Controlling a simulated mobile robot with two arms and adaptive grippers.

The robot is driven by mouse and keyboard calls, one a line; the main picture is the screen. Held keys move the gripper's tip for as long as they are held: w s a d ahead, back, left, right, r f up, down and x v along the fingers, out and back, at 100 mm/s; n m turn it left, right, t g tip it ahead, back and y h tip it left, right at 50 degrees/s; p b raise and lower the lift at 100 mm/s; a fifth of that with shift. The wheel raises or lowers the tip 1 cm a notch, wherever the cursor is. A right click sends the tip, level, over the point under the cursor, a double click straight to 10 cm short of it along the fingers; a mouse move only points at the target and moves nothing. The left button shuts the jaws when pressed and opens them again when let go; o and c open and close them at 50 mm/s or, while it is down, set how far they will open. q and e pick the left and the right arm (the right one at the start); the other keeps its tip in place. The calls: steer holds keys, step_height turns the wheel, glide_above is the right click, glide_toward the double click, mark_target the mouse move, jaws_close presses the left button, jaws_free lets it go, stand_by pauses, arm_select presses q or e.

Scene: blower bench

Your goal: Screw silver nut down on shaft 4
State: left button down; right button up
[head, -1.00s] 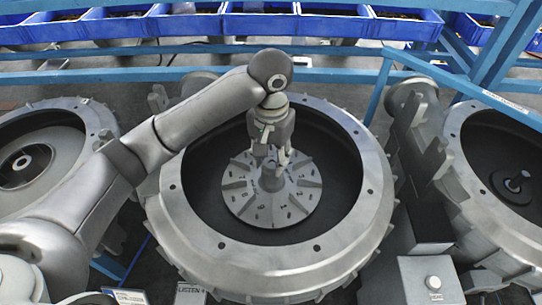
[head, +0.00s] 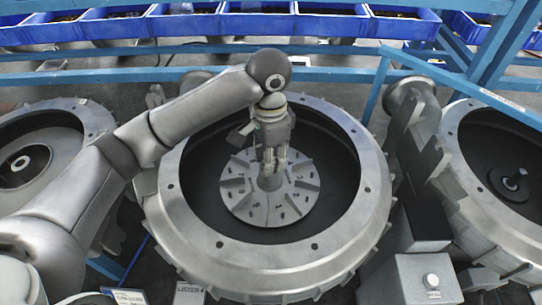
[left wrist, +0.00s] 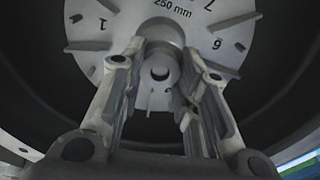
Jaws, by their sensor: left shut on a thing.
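My left gripper (head: 270,168) reaches down into the middle blower housing (head: 185,235), over the centre of the grey bladed disc (head: 240,207). In the left wrist view its two fingers (left wrist: 160,78) stand on either side of the round grey silver nut (left wrist: 160,52) at the disc's centre, shut on it. The dark end of the shaft (left wrist: 160,73) shows in the nut's middle. The disc (left wrist: 100,35) carries numbers and the marking "250 mm". The fingers partly hide the nut's sides. My right gripper is in neither view.
Another open housing (head: 105,120) stands at the left and one (head: 455,190) at the right, with a dark disc and shaft (head: 513,182) inside. Blue rails (head: 330,48) and blue bins (head: 260,25) run along the back. A grey box (head: 425,275) stands front right.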

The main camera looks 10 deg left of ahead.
arm_select(q)
steer(key=m, duration=0.4)
steer(key=shift+a+m, duration=0.15)
steer(key=shift+m, duration=0.25)
steer(key=m, duration=0.4)
steer(key=shift+w+a, duration=0.1)
steer(key=m, duration=0.3)
steer(key=shift+m, duration=0.4)
steer(key=m, duration=0.4)
steer(key=shift+m, duration=0.4)
steer(key=c, duration=1.4)
jaws_free()
